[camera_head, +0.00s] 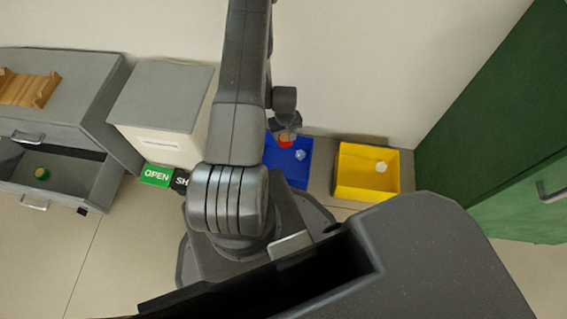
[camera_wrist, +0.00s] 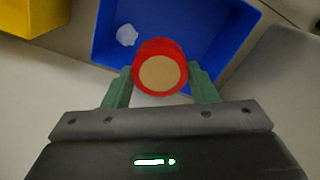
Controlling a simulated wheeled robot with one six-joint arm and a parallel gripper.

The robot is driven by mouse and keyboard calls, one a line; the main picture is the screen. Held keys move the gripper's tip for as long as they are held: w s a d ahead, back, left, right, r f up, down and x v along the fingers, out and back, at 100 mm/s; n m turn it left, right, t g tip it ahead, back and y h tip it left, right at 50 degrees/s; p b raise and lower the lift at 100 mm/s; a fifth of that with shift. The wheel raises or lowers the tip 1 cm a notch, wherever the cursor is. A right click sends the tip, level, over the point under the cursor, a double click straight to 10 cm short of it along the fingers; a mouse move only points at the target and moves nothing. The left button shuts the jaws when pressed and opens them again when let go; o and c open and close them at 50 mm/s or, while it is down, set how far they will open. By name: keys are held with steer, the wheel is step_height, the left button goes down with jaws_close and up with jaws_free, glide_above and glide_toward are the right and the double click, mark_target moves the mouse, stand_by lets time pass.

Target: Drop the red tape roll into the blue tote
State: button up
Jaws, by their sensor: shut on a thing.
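The red tape roll (camera_wrist: 137,62) has a tan round face and sits between the green fingers of my gripper (camera_wrist: 161,82) in the wrist view. My gripper is shut on it. In the head view the red tape roll (camera_head: 285,140) shows small below my gripper (camera_head: 286,133), in front of the back part of the blue tote (camera_head: 297,178). In the wrist view the roll overlaps the near edge of the blue tote (camera_wrist: 190,25); its height above the tote is hard to tell. A whitish crumpled piece (camera_wrist: 127,35) lies in the tote. My arm hides the tote's left part in the head view.
A yellow bin (camera_head: 367,190) holding a white item (camera_head: 381,166) stands right of the tote. A green cabinet (camera_head: 500,120) is at far right.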

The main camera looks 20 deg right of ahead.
steer(key=shift+f+b, duration=0.9)
steer(key=shift+f, duration=1.4)
steer(key=o, duration=1.1)
steer(key=shift+c, duration=0.2)
step_height(320, 180, up, 14)
steer(key=p, duration=0.3)
steer(key=shift+p, duration=0.4)
steer(key=shift+f, duration=0.2)
